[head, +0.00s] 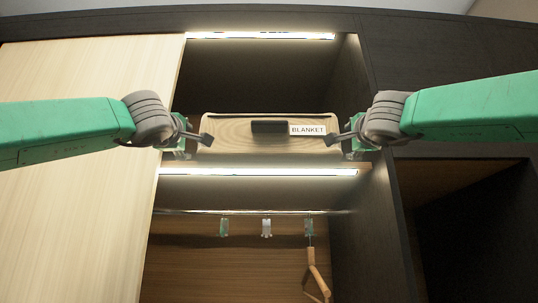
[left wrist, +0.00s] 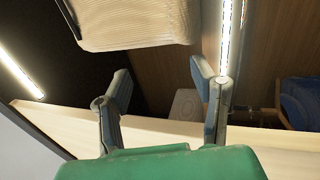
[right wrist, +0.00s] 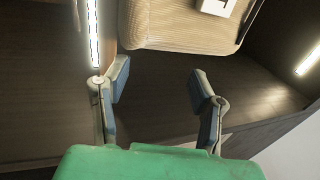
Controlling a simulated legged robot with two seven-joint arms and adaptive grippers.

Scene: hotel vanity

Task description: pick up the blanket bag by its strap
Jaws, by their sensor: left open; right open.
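The blanket bag (head: 225,132) is a beige, ribbed box shape on the upper closet shelf. A dark strap or handle (head: 269,127) and a white "BLANKET" label (head: 307,130) are on its front. My left gripper (head: 194,145) is open at the bag's left end. My right gripper (head: 341,146) is open at its right end. In the left wrist view the bag (left wrist: 135,22) lies beyond my open, empty fingers (left wrist: 161,82). In the right wrist view the bag (right wrist: 180,25) also lies beyond open, empty fingers (right wrist: 158,80). Neither gripper is on the strap.
A light wood door panel (head: 80,200) covers the left side. A dark upright panel (head: 370,220) bounds the closet on the right. Below the shelf are a lit strip (head: 258,171), a rail (head: 190,211) with several small clips and a wooden hanger (head: 318,275). Space above the bag is free.

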